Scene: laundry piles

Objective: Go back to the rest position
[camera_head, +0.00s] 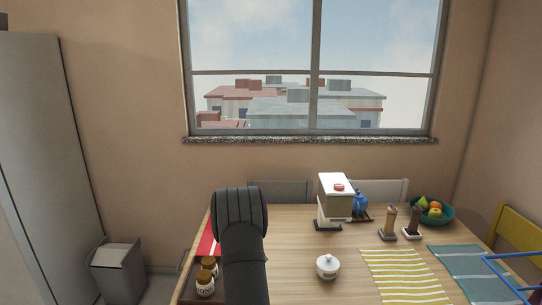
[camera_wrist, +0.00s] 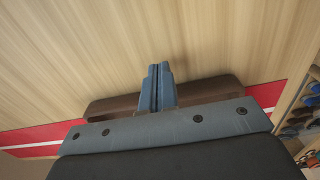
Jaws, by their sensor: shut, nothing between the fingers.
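My gripper (camera_wrist: 158,88) shows in the wrist view with its two blue-grey fingers together and nothing between them. It points over the pale wood table top (camera_wrist: 130,40). A dark brown bar-like thing (camera_wrist: 222,88) lies behind the fingers in that view; I cannot tell what it is or whether they touch it. In the head view my dark arm (camera_head: 243,240) rises over the table's left part, and the fingers are hidden from that camera.
A red cloth (camera_head: 208,238) and jars (camera_head: 205,284) lie left of my arm. A lidded white bowl (camera_head: 327,267), coffee machine (camera_head: 334,202), two mills (camera_head: 389,221), fruit bowl (camera_head: 433,211) and striped mats (camera_head: 405,277) stand to the right. A bin (camera_head: 118,262) stands left.

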